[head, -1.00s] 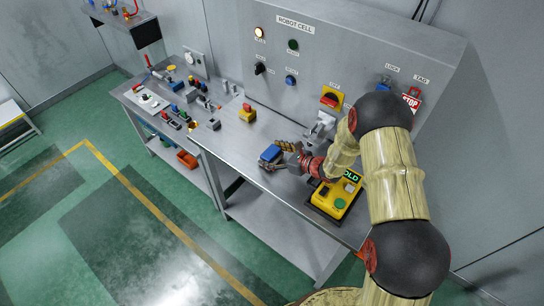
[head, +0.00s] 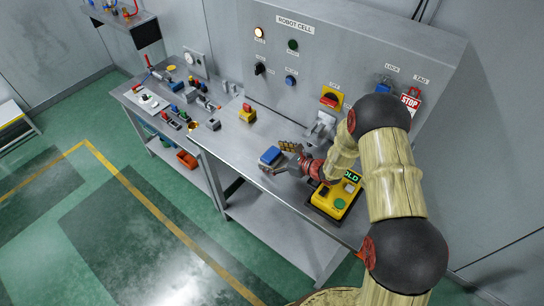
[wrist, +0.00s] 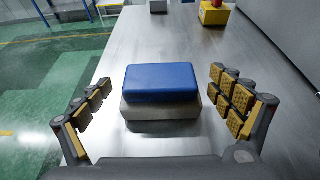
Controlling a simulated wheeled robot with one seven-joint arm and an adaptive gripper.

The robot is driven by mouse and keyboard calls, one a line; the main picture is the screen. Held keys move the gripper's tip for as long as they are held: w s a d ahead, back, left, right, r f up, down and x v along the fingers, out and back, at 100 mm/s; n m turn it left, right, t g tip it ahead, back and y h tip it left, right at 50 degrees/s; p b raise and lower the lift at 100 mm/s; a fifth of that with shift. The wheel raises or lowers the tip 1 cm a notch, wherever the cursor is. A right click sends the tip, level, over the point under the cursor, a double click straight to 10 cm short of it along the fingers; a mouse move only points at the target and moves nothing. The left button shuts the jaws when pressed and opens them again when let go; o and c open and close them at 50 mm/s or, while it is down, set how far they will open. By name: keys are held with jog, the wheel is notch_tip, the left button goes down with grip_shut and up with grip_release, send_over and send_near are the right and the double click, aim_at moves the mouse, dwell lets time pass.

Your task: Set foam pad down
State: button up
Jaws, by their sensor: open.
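The foam pad (wrist: 161,82) is a block with a blue top and a grey lower part; in the wrist view it rests on the steel bench (wrist: 200,38). In the head view the pad (head: 271,155) lies near the bench's front edge. My gripper (wrist: 161,100) is open, with one padded finger on each side of the pad. A gap shows between the pad and each finger, so neither touches it. In the head view my gripper (head: 281,160) is at the pad, partly hidden by its own wrist.
A yellow box with a green button (head: 338,200) stands right of my gripper. A red-and-yellow button box (head: 247,113) stands farther back on the bench. The control panel (head: 320,55) rises behind. The bench between pad and button box is clear.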

jog(key=v, duration=1.1)
jog(key=shift+s+d+r, duration=0.15)
jog(key=shift+s+d, duration=0.1)
jog(key=shift+d, duration=0.05)
jog(key=s+a+r+n+g, duration=0.3)
jog(key=s+r+n, duration=0.4)
jog(key=r, duration=0.2)
jog(key=s+a+r+n+g, duration=0.25)
jog(key=s+r+n, duration=0.4)
jog(key=r, duration=0.35)
jog(key=s+d+r+n+t+h, duration=0.1)
jog(key=s+d+r+n+h, duration=0.4)
jog(key=s, duration=0.4)
jog(key=s+d+r+n+t+h, duration=0.2)
jog(key=s+d+r+n+h, duration=0.3)
jog(key=s+d, duration=0.4)
jog(key=shift+s+d+r+n+h, duration=0.15)
jog(key=shift+d+r+n+h, duration=0.15)
jog(key=shift+d+r+n, duration=0.5)
jog(key=shift+a+n, duration=0.15)
jog(key=shift+n, duration=0.1)
